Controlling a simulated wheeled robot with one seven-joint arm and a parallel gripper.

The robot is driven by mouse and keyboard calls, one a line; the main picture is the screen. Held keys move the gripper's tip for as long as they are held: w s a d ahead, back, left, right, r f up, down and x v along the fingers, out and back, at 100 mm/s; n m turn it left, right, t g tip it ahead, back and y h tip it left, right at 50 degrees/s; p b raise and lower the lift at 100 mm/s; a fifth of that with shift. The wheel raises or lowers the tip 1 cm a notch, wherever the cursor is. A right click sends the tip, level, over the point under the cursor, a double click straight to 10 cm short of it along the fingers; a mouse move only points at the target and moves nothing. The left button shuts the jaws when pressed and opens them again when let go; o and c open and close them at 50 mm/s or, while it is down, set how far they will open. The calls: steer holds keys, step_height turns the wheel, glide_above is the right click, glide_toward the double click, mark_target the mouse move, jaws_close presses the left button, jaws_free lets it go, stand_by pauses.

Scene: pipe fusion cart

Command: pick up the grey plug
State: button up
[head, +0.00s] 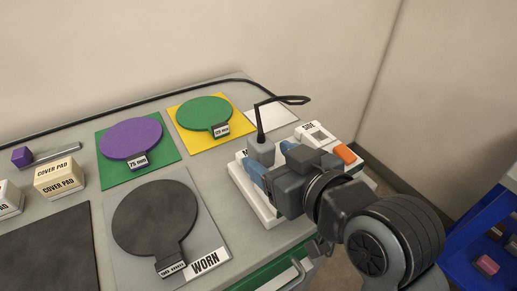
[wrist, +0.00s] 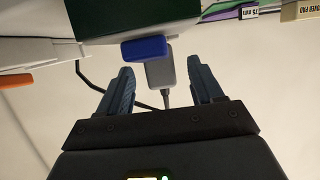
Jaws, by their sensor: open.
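The grey plug (head: 261,152) stands at the white unit (head: 239,180) on the right of the bench, with a dark cable rising from its top. In the wrist view the plug (wrist: 160,72) shows between my two blue fingers, with clear space on both sides. My gripper (head: 269,162) is open and reaches in from the right at plug height; in the wrist view the gripper (wrist: 160,69) holds nothing. Part of the plug's lower end is hidden in the head view by the near finger.
An orange button (head: 345,154) and a labelled panel are on the white unit, right of my gripper. A purple disc (head: 131,138), a green disc (head: 204,112) and a dark disc marked WORN (head: 155,218) lie to the left. A blue cart (head: 490,240) stands lower right.

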mark_target(259, 147)
steer(key=x, duration=0.4)
steer(key=shift+w+a+r, duration=0.2)
steer(key=shift+w+r, duration=0.05)
steer(key=shift+r, duration=0.1)
steer(key=shift+w+a+f+p, duration=0.25)
steer(key=shift+w+a+p, duration=0.05)
steer(key=shift+w, duration=0.2)
steer(key=shift+c, duration=0.4)
steer(key=c, duration=1)
steer(key=shift+r, duration=0.1)
